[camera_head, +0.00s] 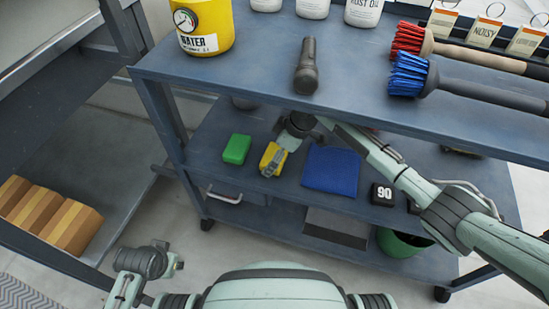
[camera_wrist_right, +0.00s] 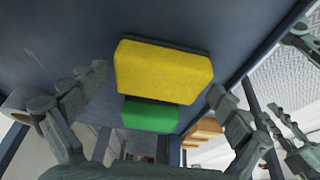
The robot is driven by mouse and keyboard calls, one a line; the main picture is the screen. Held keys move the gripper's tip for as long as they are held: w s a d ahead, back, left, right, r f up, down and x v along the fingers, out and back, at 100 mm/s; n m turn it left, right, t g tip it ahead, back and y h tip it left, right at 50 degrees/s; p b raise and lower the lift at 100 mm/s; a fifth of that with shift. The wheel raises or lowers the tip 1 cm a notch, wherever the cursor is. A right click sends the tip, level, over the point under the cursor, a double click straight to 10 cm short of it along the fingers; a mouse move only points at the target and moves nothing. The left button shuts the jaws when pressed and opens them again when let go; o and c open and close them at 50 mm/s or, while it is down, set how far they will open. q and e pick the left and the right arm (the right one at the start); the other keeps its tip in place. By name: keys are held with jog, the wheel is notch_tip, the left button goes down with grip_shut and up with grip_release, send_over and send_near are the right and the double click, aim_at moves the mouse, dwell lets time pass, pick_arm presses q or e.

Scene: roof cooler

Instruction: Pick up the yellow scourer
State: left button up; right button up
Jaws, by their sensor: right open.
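The yellow scourer (camera_head: 267,152) lies on the middle shelf of the blue-grey cart. It shows large in the right wrist view (camera_wrist_right: 163,72). My right gripper (camera_head: 273,162) is at the scourer in the head view, partly covering it. In the right wrist view the right gripper (camera_wrist_right: 155,92) is open, with one finger on each side of the scourer and visible gaps to both. My left arm shows at the lower left of the head view, but its jaws cannot be made out.
A green scourer (camera_head: 237,149) lies just left of the yellow one. A folded blue cloth (camera_head: 330,170) lies to the right, with a black block (camera_head: 382,194) beyond. The top shelf (camera_head: 260,72) overhangs my right arm and holds a flashlight (camera_head: 306,66) and brushes.

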jog(key=shift+c, duration=0.5)
pick_arm(q)
jog(key=shift+s+a+f, duration=0.1)
jog(key=shift+s+f, duration=0.05)
pick_arm(e)
jog(key=c, duration=0.9)
jog(key=shift+r, duration=0.1)
jog(key=shift+r, duration=0.5)
jog(key=shift+s+r, duration=0.2)
jog(key=shift+s, duration=0.1)
pick_arm(q)
notch_tip(320, 180, down, 2)
jog(key=shift+f+p, duration=0.1)
jog(key=shift+p, duration=0.4)
pick_arm(e)
jog(key=s+a, duration=0.2)
jog(key=s, duration=0.6)
jog(key=s+a, duration=0.3)
jog(key=s, duration=0.5)
jog(key=shift+s+a, duration=0.25)
